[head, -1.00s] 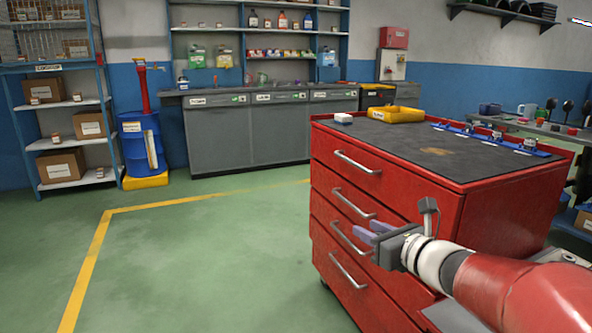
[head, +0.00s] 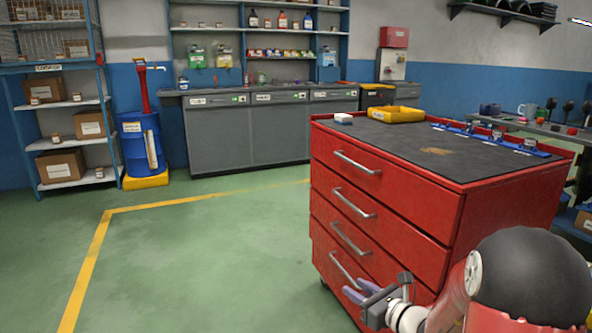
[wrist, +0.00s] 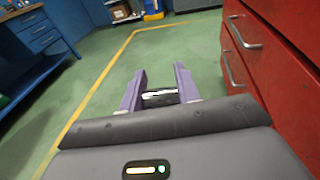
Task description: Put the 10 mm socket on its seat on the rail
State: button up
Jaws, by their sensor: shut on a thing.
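My gripper (head: 355,290) is low beside the front of the red drawer cabinet, well below its top. In the wrist view its purple fingers (wrist: 159,74) are shut on a short shiny metal socket (wrist: 160,97), which lies crosswise between them. I cannot read its size. The blue rail (head: 483,137) lies along the right back part of the cabinet top, far from my gripper. It carries a few small metal pieces, too small to tell apart, and no seat label can be read.
The red cabinet (head: 385,175) has protruding drawer handles close to my gripper. Green floor (head: 220,260) to the left is clear. A workbench with mugs stands behind at right.

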jog(key=s+f+m+t+h, duration=0.1)
jog(key=s+f, duration=0.2)
jog(key=f, duration=1.3)
jog(key=shift+s+d+f, duration=0.2)
jog(key=shift+f, duration=0.1)
